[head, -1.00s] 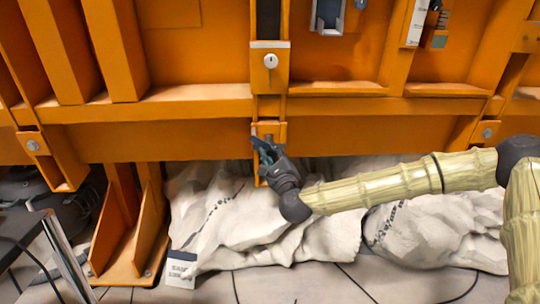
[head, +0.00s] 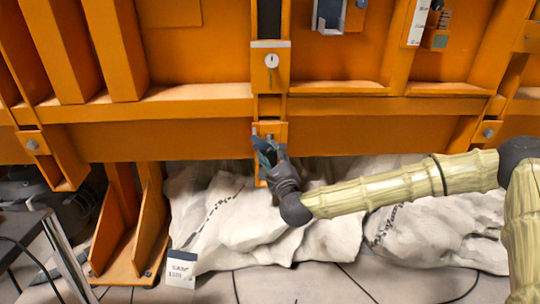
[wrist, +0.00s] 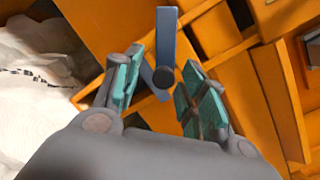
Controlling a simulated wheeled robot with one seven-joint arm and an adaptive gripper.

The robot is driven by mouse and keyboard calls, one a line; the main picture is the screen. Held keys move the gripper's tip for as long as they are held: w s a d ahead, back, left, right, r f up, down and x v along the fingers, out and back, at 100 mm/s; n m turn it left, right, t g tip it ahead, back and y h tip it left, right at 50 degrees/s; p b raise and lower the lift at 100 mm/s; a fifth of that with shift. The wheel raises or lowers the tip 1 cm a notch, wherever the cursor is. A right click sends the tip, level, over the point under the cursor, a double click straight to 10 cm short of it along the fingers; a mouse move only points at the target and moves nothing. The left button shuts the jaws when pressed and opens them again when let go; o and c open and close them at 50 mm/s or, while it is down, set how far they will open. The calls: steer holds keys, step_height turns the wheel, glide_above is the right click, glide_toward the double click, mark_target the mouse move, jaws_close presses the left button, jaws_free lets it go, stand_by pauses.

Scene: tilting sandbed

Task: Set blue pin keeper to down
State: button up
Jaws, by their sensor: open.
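The blue pin keeper (wrist: 167,40) shows in the wrist view as a blue-grey bar with a dark round pin near its lower end. It stands between the two teal-padded fingers of my gripper (wrist: 165,90), with gaps visible on both sides. The keeper is mostly hidden there by the fingers, with only a small bluish bit (head: 255,131) showing. My gripper is open around the bar, and I see no clear contact.
The orange frame (head: 180,140) spans the view, with a round lock (head: 271,61) on a plate above the bracket. Pale sacks (head: 225,220) lie below my gripper. An orange support foot (head: 125,240) stands at the left, beside a white label (head: 181,268).

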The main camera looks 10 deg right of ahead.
steer(key=v, duration=1.1)
steer(key=shift+s+d+f, duration=0.1)
steer(key=shift+f, duration=0.05)
